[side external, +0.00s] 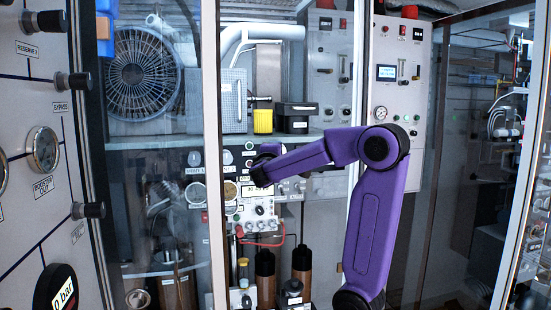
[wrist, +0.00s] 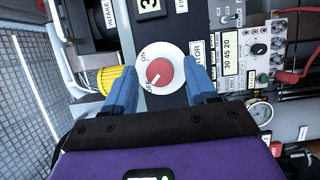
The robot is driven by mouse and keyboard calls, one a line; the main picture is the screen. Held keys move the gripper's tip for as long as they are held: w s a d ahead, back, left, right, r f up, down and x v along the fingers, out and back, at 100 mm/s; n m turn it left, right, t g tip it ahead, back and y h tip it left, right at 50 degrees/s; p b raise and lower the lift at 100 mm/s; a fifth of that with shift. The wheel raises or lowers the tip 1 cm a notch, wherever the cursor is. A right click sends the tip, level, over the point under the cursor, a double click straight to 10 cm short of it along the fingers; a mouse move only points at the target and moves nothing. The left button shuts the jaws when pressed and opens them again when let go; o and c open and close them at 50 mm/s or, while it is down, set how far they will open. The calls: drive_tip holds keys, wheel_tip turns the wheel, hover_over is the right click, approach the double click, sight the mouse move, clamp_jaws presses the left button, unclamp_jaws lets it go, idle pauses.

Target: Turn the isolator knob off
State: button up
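The isolator knob (wrist: 158,73) is a red round knob on a white dial with "ON" at its upper left and lettering that looks like "OFF" at its lower left. A small pale mark on the knob points to the lower left, towards that lower lettering. A label ending in "ATOR" (wrist: 197,52) is partly covered by my right finger. My gripper (wrist: 160,68) is open, its two blue fingers on either side of the dial with the knob between them. I cannot tell whether they touch it. In the side external view my purple arm reaches to the panel and the knob is hidden.
A white instrument box with knobs (wrist: 262,48) and a red cable (wrist: 292,76) is right of the gripper. A yellow ribbed cylinder (wrist: 92,79) is at left. A glass door frame (side external: 212,150) stands beside my arm, and a gauge (wrist: 261,112) is lower right.

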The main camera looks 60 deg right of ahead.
drive_tip(key=v, duration=1.7)
drive_tip(key=shift+a, duration=0.25)
drive_tip(key=shift+s+f, duration=0.1)
drive_tip(key=s+a+f+n+g+y, duration=0.1)
drive_tip(key=a+f+n+y, duration=0.15)
drive_tip(key=f+y, duration=0.45)
drive_tip(key=s+a+f+n+y, duration=0.2)
drive_tip(key=f+n+y, duration=0.1)
drive_tip(key=f, duration=0.7)
drive_tip(key=s+a+f+n+g+y, duration=0.1)
drive_tip(key=s+a+f+g+y, duration=0.1)
drive_tip(key=s, duration=0.7)
drive_tip(key=s+a+f+n+g+y, duration=0.1)
drive_tip(key=s+a+f+g+y, duration=0.2)
drive_tip(key=s, duration=0.6)
wheel_tip(320, 180, down, 3)
drive_tip(key=shift+s+a+f+g+y, duration=0.2)
drive_tip(key=shift+a+g+y, duration=0.1)
drive_tip(key=shift+a+y, duration=0.8)
